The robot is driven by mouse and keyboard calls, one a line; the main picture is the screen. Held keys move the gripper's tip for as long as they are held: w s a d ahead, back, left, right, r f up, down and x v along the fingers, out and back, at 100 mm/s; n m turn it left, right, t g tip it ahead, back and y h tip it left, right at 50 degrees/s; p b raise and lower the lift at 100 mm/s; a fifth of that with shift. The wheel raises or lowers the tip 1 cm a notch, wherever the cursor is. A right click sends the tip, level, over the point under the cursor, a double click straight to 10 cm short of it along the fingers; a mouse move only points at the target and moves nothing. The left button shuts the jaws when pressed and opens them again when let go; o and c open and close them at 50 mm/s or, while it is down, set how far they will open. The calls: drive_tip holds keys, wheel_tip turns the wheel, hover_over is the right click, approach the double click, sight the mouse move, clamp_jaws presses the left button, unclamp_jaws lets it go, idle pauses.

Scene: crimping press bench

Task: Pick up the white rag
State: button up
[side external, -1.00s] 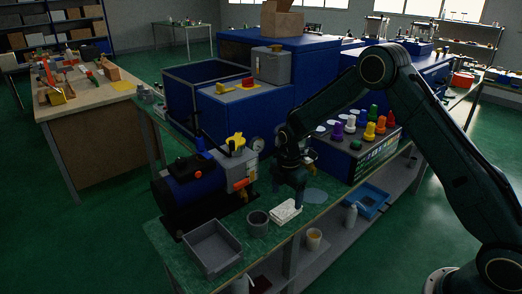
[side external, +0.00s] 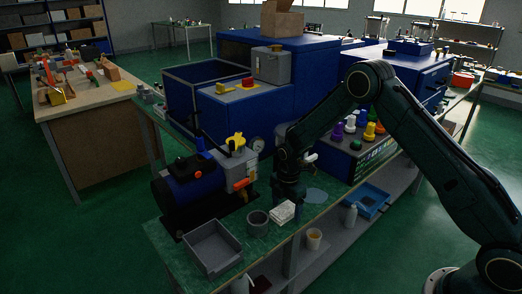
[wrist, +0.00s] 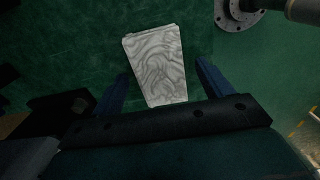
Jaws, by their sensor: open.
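The white rag (side external: 282,213) is a folded, pale rectangle on the green bench top, near its front edge. In the wrist view the rag (wrist: 155,62) shows grey wavy creases and lies flat. My gripper (side external: 289,201) is right by the rag in the side view, covering a bit of its far side. In the wrist view the two blue fingers of my gripper (wrist: 161,88) are spread wide, one on each side of the rag's near end. Nothing is held between them. Whether the fingertips touch the bench is not clear.
A grey cup (side external: 257,223) stands just left of the rag, and a grey tray (side external: 212,247) lies further left. A dark blue machine (side external: 185,186) is behind them. A panel with coloured knobs (side external: 352,160) stands to the right. A shelf below holds a blue tray (side external: 372,200).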

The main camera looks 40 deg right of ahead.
drive_tip(key=c, duration=1.1)
drive_tip(key=shift+o, duration=0.2)
drive_tip(key=shift+r, duration=0.15)
wheel_tip(320, 180, up, 20)
idle(0.4)
drive_tip(key=o, duration=0.3)
drive_tip(key=shift+c, duration=1.1)
hover_over(286, 208)
wheel_tip(286, 208, down, 15)
drive_tip(key=shift+f, duration=0.2)
